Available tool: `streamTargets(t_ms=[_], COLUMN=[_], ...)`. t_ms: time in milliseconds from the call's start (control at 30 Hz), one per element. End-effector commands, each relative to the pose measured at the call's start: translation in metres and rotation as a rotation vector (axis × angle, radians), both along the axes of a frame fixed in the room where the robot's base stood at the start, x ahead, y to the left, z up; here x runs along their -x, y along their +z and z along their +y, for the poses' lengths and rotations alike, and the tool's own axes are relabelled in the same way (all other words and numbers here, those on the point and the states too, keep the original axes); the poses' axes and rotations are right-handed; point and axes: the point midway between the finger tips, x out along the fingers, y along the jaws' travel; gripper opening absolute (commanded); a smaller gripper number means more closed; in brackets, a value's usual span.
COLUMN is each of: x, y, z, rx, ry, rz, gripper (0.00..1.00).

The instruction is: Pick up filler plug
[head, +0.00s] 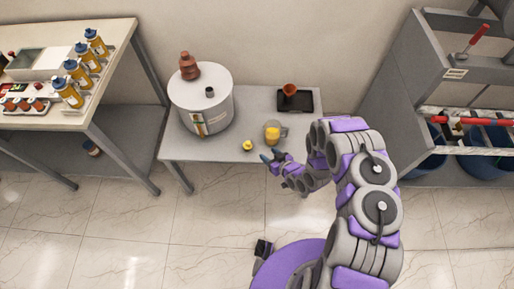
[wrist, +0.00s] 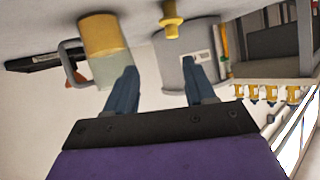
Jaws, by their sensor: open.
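The filler plug appears to be the small yellow piece (head: 248,145) near the front edge of the low grey table, right of the grey cylindrical transformer (head: 215,115). In the wrist view, which looks upside down, the yellow plug (wrist: 171,22) is near the top edge, beyond the fingertips, and the transformer (wrist: 172,65) is behind it. My gripper (head: 268,157) is just right of the plug, close to the table's front edge. In the wrist view my gripper (wrist: 160,70) has its two blue fingers apart with nothing between them. The plug stands clear of the fingers.
A clear jug with yellow liquid (head: 273,134) stands close right of the plug; it also shows in the wrist view (wrist: 103,45). A black tray (head: 304,103) with a brown funnel (head: 290,90) lies behind. A bench with bottles (head: 67,91) is left; a grey rack (head: 400,75) is right.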

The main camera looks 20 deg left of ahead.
Motion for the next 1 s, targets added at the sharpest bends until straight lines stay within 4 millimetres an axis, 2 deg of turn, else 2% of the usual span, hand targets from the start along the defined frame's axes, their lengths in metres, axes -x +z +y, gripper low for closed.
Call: streamTargets(t_ms=[100,267,800,1000], x=[0.015,0.016,-0.037,-0.048], y=[-0.005,-0.007,-0.041,-0.050], z=[0.014,0.025,0.091,0.105], rx=[-0.060,-0.090,-0.091,-0.088], ry=[0.010,0.014,0.013,0.012], rz=[-0.003,-0.012,-0.015,-0.010], gripper=[0.54,0.54,0.54,0.54])
